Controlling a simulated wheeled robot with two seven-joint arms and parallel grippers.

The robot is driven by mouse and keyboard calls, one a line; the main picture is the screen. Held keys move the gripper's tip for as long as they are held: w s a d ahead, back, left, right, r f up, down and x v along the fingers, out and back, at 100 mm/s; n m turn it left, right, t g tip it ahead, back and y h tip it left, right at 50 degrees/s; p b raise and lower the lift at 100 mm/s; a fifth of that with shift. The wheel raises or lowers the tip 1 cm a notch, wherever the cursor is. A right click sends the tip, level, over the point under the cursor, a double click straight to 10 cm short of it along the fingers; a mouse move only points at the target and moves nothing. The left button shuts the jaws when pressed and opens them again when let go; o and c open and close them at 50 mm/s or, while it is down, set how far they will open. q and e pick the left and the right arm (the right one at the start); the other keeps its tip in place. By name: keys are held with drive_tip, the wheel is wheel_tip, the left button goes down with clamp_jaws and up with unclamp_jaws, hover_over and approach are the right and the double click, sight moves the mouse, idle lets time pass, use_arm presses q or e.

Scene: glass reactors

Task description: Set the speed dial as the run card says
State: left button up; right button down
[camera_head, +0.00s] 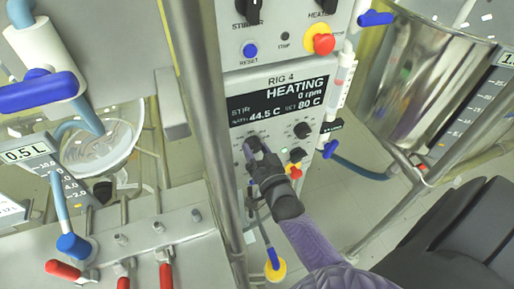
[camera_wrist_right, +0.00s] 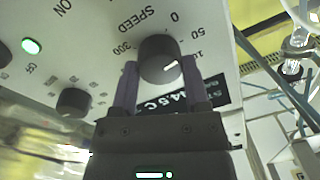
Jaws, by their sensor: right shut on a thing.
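The speed dial (camera_wrist_right: 160,58) is a dark round knob with a white pointer mark, under the word SPEED in the right wrist view. Its scale shows 0, 50, a partly hidden number that looks like 100, and 300. The white mark points roughly toward the partly hidden number. My right gripper (camera_wrist_right: 158,90) is shut on the dial, one finger on each side. In the head view my right gripper (camera_head: 257,150) reaches the lower left of the rig 4 panel (camera_head: 238,78) and mostly covers the dial. The display (camera_head: 278,100) reads HEATING, 0 rpm, 44.5 C, set 80 C. No run card is readable. My left gripper is out of view.
A second knob (camera_head: 302,130) sits right of the dial, with a red button (camera_head: 294,173) below. A metal post (camera_head: 208,120) stands close to the panel's left. A steel vessel (camera_head: 425,85) is at right. Red-handled valves (camera_head: 165,275) are at lower left.

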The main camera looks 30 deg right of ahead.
drive_tip(key=m, duration=0.5)
drive_tip(key=shift+f+m, duration=0.1)
drive_tip(key=shift+m, duration=0.3)
drive_tip(key=m, duration=0.5)
drive_tip(key=shift+h, duration=0.3)
drive_tip(key=shift+m, duration=0.4)
drive_tip(key=shift+c, duration=0.4)
unclamp_jaws()
